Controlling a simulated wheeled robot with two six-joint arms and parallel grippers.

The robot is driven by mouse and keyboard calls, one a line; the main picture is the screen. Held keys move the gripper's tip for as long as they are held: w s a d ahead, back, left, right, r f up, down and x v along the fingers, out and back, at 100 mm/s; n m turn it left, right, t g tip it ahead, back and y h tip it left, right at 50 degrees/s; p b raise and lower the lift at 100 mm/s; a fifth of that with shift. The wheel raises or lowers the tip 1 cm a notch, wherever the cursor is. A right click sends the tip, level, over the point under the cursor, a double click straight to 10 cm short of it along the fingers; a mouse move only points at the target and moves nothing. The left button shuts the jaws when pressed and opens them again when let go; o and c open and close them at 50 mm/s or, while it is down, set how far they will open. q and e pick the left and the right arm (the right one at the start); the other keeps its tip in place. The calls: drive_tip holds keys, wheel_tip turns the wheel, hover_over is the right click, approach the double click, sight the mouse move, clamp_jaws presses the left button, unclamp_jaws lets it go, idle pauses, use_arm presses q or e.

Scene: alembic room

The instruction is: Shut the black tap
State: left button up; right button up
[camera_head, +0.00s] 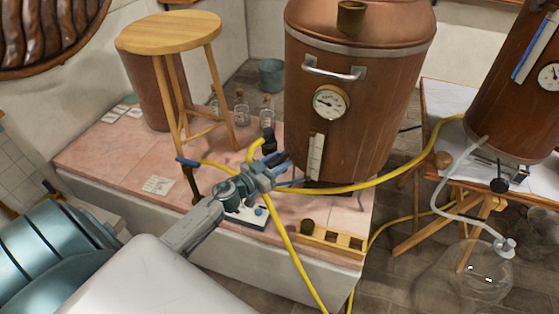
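A black knob (499,185), which looks like the black tap, sits on a metal fitting low on the right copper vessel (515,95). A pale hose (452,208) runs from this area to a clear round flask (478,275). My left gripper (279,167) is far to the left of the knob, in front of the large middle copper vessel (355,95). Its fingers look parted, with nothing seen between them. A yellow hose passes close by it. My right gripper is not in view.
The yellow hose (385,179) stretches from near my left gripper to the right vessel. A wooden stool (170,33) and small bottles stand on the pink-topped platform (110,155). A slotted wooden rack (328,238) lies at its front edge. A trestle table (440,100) carries the right vessel.

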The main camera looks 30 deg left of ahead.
use_arm(q)
clamp_jaws()
